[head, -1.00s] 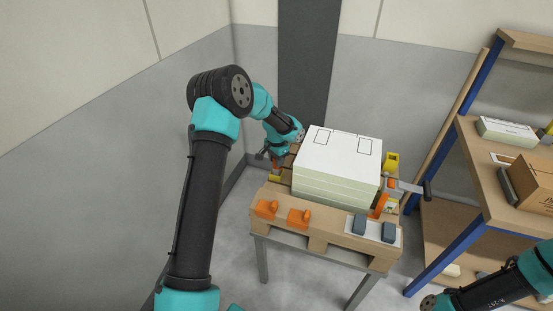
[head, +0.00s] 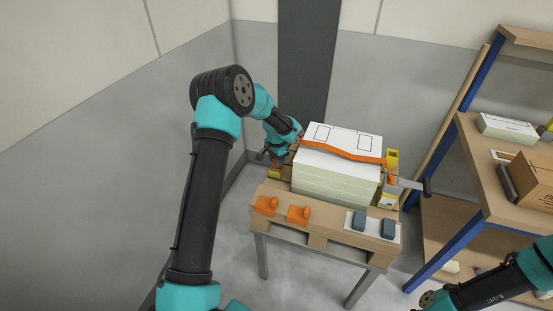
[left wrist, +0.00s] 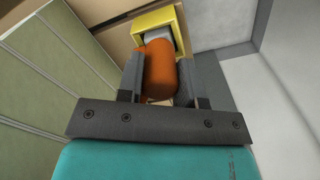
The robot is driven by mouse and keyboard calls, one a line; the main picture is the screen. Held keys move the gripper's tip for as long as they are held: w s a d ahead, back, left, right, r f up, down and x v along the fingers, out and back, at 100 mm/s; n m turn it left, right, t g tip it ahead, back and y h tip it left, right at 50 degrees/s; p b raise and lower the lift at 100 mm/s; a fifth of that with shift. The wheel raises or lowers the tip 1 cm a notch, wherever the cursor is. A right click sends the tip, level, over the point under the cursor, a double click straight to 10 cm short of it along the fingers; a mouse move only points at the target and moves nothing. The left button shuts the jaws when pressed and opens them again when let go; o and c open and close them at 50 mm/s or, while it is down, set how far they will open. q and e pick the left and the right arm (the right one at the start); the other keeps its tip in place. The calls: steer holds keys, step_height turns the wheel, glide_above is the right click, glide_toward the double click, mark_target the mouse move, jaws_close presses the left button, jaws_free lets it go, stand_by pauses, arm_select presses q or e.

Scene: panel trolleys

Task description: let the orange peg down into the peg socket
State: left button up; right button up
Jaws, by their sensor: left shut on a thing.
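My left gripper (head: 273,160) is at the far left corner of the pallet, beside the panel stack. In the left wrist view my left gripper (left wrist: 160,85) is shut on the orange peg (left wrist: 160,70), a thick cylinder between its two grey fingers. The yellow peg socket (left wrist: 158,22) lies right beyond the peg, with a grey part showing inside its frame. The peg overlaps the socket's opening in this view; I cannot tell whether its tip is inside. The socket shows small in the head view (head: 274,175). My right gripper is out of view.
An orange strap (head: 345,154) crosses the white-topped panel stack (head: 335,188). At the right are a yellow block (head: 392,159) and a grey lever with a dark handle (head: 410,185). Orange pieces (head: 298,214) and dark blocks (head: 388,228) line the front. A shelf (head: 470,165) stands right.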

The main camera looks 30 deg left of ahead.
arm_select(q)
steer(key=o, duration=1.1)
steer(key=shift+r, duration=4)
